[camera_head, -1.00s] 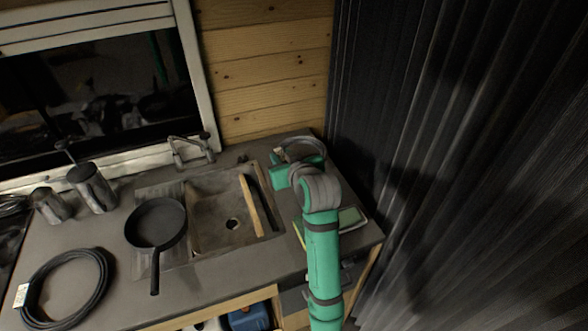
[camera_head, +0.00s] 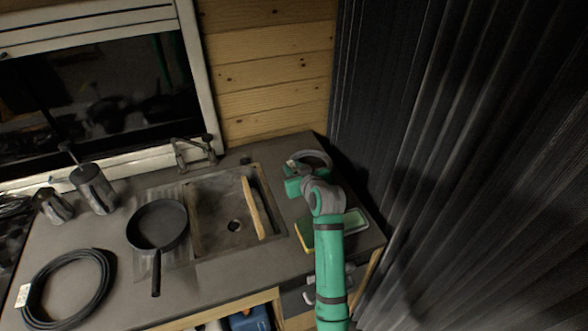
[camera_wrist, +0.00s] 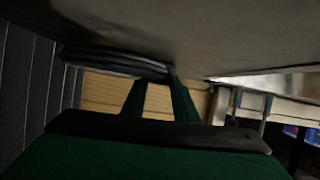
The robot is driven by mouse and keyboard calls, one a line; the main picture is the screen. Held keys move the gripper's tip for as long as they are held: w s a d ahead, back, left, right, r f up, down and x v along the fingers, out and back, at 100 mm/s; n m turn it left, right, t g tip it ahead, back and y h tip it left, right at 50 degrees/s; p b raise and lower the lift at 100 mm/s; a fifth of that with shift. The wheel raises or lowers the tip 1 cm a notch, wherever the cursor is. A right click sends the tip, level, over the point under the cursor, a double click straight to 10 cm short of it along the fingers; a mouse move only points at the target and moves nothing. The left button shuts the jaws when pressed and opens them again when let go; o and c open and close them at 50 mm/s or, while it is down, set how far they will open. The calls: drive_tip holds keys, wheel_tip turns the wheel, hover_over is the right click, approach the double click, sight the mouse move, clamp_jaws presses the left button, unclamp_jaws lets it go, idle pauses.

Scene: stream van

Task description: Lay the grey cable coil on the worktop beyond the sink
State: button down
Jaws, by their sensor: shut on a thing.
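The grey cable coil (camera_head: 323,155) is at my gripper (camera_head: 297,172), over the far right part of the worktop (camera_head: 284,222), to the right of the sink (camera_head: 207,235). My gripper is shut on the coil. In the wrist view, the coil (camera_wrist: 115,62) shows edge-on as a dark band at the fingertips (camera_wrist: 163,75), close to the worktop surface (camera_wrist: 220,30). I cannot tell whether it touches the worktop. My wrist hides part of the coil in the head view.
A wooden strip (camera_head: 254,207) lies across the sink. A shallow tray (camera_head: 343,226) sits under my forearm. A black pan (camera_head: 157,224), metal pots (camera_head: 93,188) and a black cable coil (camera_head: 103,285) stand left. A dark curtain (camera_head: 450,150) hangs right, and a tap (camera_head: 195,155) stands behind the sink.

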drive_tip(key=c, duration=1.4)
unclamp_jaws()
drive_tip(key=shift+f, duration=0.1)
drive_tip(key=shift+r, duration=0.2)
drive_tip(key=v, duration=1.2)
drive_tip(key=shift+a, duration=0.1)
